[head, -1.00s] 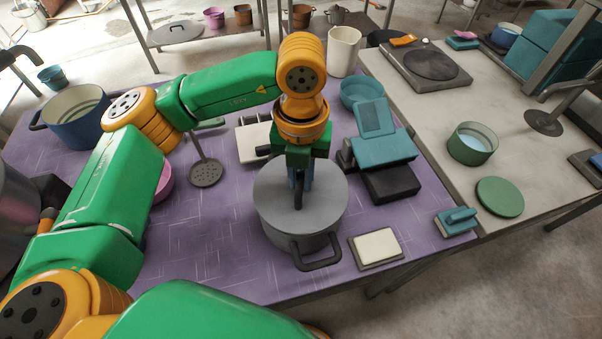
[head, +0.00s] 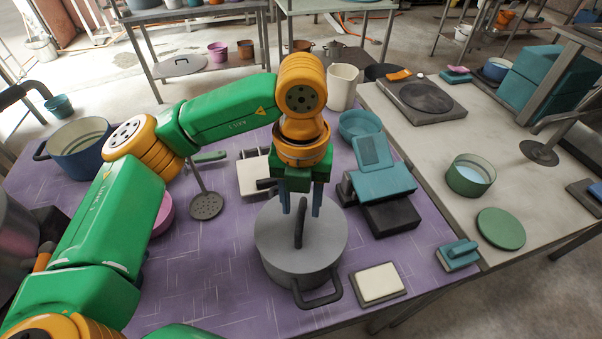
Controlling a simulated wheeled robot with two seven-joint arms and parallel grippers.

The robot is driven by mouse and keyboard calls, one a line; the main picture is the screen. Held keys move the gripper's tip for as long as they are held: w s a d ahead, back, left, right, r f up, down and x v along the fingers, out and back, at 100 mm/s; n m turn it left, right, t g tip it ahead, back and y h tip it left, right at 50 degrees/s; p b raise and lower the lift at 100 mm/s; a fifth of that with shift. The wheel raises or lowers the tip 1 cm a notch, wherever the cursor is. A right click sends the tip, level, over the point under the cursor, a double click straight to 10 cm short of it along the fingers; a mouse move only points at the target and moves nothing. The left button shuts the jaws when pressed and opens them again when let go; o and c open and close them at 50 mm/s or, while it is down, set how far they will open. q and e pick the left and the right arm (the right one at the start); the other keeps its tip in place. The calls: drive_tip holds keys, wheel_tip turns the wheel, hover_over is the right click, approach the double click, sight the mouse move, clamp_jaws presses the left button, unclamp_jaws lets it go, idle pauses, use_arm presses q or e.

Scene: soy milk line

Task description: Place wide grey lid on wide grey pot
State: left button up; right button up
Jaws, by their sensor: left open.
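The wide grey pot (head: 293,277) stands on the purple table, with a dark loop handle towards the front edge and another partly hidden at the back. The wide grey lid (head: 327,240) lies on top of the pot and looks flat and lined up with its rim. The lid's dark arched handle stands up in its middle. My left gripper (head: 301,212) is open just above the lid, its two blue fingers apart on either side of the handle and pointing down. It holds nothing. My right gripper is not in view.
On the purple table (head: 205,275), a teal scale-like device (head: 385,183) stands right of the pot and a cream sponge tray (head: 379,283) at front right. A skimmer (head: 206,205) and a blue pot (head: 82,150) are at left. Clear table lies left of the pot.

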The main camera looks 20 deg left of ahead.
sight(301, 214)
use_arm(q)
wheel_tip(301, 214, up, 10)
drive_tip(key=p, duration=0.1)
drive_tip(key=shift+f, duration=0.2)
